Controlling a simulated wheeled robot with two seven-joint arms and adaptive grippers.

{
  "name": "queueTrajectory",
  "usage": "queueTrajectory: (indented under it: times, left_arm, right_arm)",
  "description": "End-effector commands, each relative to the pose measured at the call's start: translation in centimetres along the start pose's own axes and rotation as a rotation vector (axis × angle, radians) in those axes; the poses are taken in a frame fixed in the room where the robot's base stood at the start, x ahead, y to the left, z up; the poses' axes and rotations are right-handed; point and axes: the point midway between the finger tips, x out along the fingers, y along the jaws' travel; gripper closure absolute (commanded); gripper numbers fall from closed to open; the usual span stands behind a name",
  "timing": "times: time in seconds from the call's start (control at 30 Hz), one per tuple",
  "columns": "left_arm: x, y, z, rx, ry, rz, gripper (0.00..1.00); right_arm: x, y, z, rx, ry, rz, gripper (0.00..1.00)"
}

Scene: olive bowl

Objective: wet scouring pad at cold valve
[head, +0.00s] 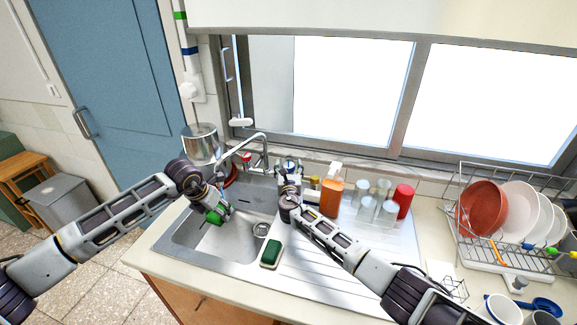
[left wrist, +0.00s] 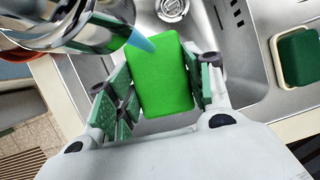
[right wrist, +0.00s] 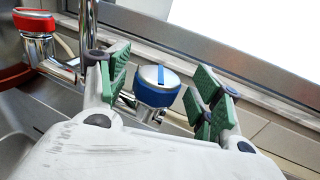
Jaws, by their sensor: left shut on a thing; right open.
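The bright green scouring pad (left wrist: 160,75) is held between the fingers of my left gripper (head: 212,207), over the sink basin; it also shows in the head view (head: 218,215). The faucet spout (left wrist: 95,32) is just above the pad's upper left corner, with a short bluish streak at its mouth that looks like water. The cold valve (right wrist: 157,86), a chrome knob with a blue band and blue mark, stands between the spread fingers of my right gripper (right wrist: 160,95). The right gripper is open, with gaps on both sides of the knob. It also shows in the head view (head: 288,188).
The red-marked hot valve (right wrist: 34,22) is left of the cold valve. A darker green sponge (head: 271,252) sits in a white dish on the sink's front edge. An orange bottle (head: 331,195), glasses and a red cup (head: 403,201) stand right of my right gripper.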

Motion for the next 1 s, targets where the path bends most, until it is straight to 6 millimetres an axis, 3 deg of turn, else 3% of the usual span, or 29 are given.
queueTrajectory:
  times: [0.3, 0.77, 1.0]
  left_arm:
    - [0.0, 0.0, 0.0, 0.0, 0.0, 0.0, 0.68]
    - [0.0, 0.0, 0.0, 0.0, 0.0, 0.0, 0.68]
    - [0.0, 0.0, 0.0, 0.0, 0.0, 0.0, 0.68]
  right_arm:
    - [1.5, 0.0, 0.0, -0.002, 0.0, 0.001, 0.35]
    - [1.8, 0.0, 0.0, -0.001, 0.001, 0.001, 0.35]
    - [1.8, 0.0, 0.0, -0.001, 0.001, 0.001, 0.63]
